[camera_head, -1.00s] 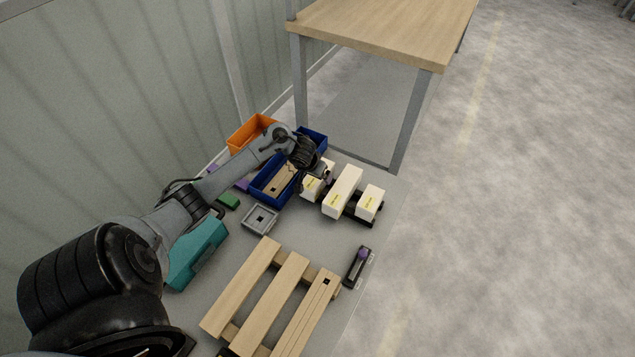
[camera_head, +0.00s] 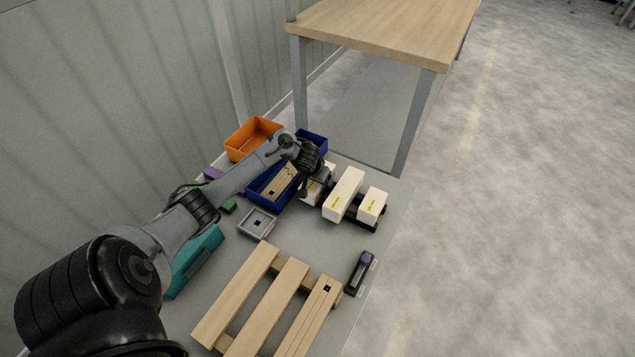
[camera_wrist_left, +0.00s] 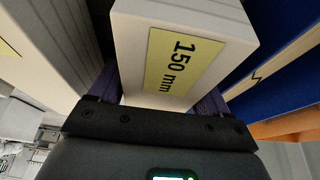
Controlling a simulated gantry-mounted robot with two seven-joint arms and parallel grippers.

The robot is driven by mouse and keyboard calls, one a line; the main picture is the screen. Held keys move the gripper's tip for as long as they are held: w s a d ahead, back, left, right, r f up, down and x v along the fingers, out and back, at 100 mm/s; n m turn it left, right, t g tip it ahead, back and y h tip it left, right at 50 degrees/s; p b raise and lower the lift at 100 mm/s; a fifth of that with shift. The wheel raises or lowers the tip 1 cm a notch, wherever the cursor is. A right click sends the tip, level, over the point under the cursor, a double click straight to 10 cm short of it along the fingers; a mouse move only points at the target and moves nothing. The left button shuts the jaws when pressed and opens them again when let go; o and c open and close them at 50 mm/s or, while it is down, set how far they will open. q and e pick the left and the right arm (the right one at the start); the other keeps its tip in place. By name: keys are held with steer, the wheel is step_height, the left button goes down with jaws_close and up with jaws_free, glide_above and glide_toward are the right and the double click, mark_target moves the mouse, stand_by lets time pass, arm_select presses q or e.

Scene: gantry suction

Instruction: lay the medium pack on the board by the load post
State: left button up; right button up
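My left gripper (camera_head: 317,190) is at the leftmost white pack (camera_head: 309,195) of a row of three. In the left wrist view a white pack with a yellow "150 mm" label (camera_wrist_left: 175,62) sits between my two purple fingers (camera_wrist_left: 160,98). The fingers lie close along its sides; whether they press on it cannot be told. The longer middle pack (camera_head: 344,194) and the short right pack (camera_head: 372,205) stand beside it. A pallet of wooden boards (camera_head: 289,289) lies nearer; its right board has a black square mark. A dark post-like fixture with a purple top (camera_head: 361,272) stands beside that board.
A blue bin (camera_head: 262,195) with a wooden piece inside is left of the packs, an orange bin (camera_head: 253,139) behind it. A grey square tray (camera_head: 257,223) and a teal case (camera_head: 197,262) lie nearer. A wooden table (camera_head: 385,28) stands beyond. Grey surface between packs and pallet is clear.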

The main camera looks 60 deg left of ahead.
arm_select(q)
steer(key=c, duration=1)
steer(key=shift+o, duration=0.2)
steer(key=shift+r, duration=0.15)
